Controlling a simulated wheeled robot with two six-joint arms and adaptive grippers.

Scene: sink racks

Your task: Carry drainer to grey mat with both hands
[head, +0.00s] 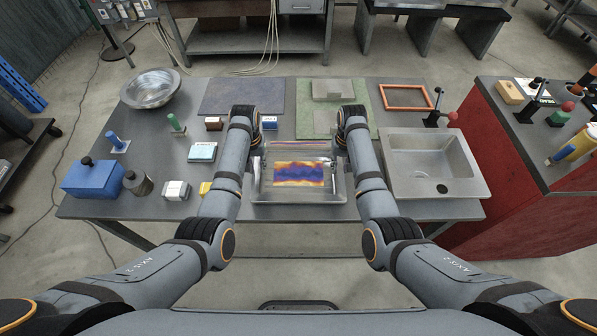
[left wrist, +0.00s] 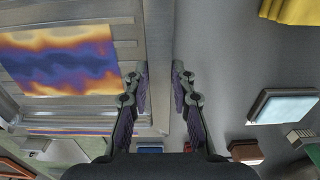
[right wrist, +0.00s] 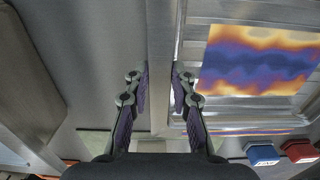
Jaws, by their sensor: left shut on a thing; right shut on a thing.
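The drainer (head: 300,196) is a grey metal tray with a purple, orange and white patterned panel (head: 299,174) inside. It is near the table's front edge; I cannot tell whether it touches the table. My left gripper (head: 259,160) is shut on its left rim, which runs between the fingers in the left wrist view (left wrist: 159,45). My right gripper (head: 339,160) is shut on its right rim, also seen in the right wrist view (right wrist: 160,45). The fingertips are partly hidden in the head view. The grey mat (head: 232,97) lies flat at the back left.
A green mat (head: 362,122) with grey blocks (head: 333,90) lies behind the drainer. A sink (head: 432,160) is close on the right. A metal bowl (head: 150,88) stands beyond the grey mat's left side. Small boxes, including a white-blue one (head: 202,152), stand left of the drainer.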

